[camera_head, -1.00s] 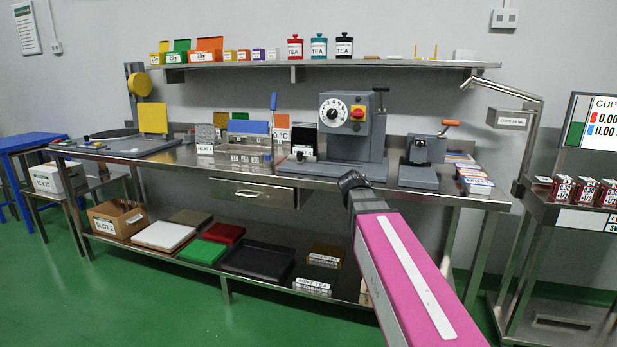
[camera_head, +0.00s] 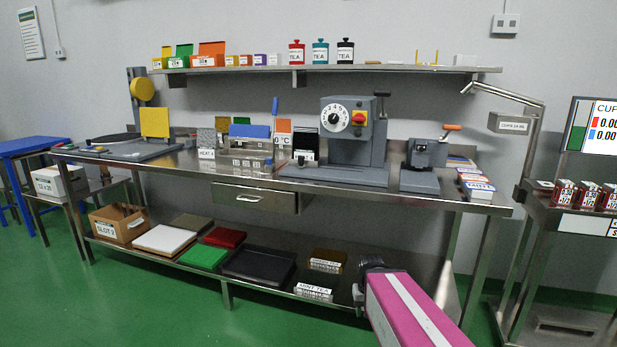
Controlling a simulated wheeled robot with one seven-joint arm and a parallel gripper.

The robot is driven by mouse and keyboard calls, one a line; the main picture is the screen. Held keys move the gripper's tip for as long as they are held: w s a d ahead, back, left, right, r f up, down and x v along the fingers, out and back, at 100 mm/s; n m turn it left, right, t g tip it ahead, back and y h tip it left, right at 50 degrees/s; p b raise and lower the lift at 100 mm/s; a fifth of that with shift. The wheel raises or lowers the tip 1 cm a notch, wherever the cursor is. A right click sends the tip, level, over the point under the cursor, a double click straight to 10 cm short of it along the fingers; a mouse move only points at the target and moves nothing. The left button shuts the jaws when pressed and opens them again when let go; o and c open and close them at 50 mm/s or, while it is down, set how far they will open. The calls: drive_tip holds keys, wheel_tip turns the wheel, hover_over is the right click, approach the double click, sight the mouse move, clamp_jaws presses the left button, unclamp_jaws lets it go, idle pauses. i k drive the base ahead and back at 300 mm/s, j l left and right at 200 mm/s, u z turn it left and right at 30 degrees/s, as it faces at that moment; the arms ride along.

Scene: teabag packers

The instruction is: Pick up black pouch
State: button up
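A black upright panel (camera_head: 306,137), which looks like the black pouch, stands on the steel table at the end of a row of coloured upright pieces, left of the grey dial machine. Its lower part is partly hidden by a white label. My gripper (camera_head: 366,283) is the dark end of my pink arm, at the lower shelf's right end in the picture. It is well below and to the right of the black panel and apart from it. Its fingers are too small and dark to tell open from shut, and I see nothing clearly held.
The dial machine (camera_head: 350,130) and a smaller crank press (camera_head: 425,160) stand on the steel table (camera_head: 330,190). An upper shelf (camera_head: 400,68) holds tins and boxes. The lower shelf holds a black tray (camera_head: 258,266). Green floor is clear in front.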

sight(306, 141)
drive_tip(key=u, duration=1.4)
drive_tip(key=i+j+u, duration=0.25)
drive_tip(key=i, duration=0.45)
drive_tip(key=i+u, duration=0.25)
drive_tip(key=i, duration=0.45)
drive_tip(key=i+j+z, duration=0.1)
drive_tip(key=i, duration=1.6)
drive_tip(key=i+z, duration=0.1)
drive_tip(key=z, duration=0.4)
drive_tip(key=j+z, duration=0.1)
drive_tip(key=z, duration=0.4)
drive_tip(key=i+j+z, duration=0.15)
drive_tip(key=z, duration=0.3)
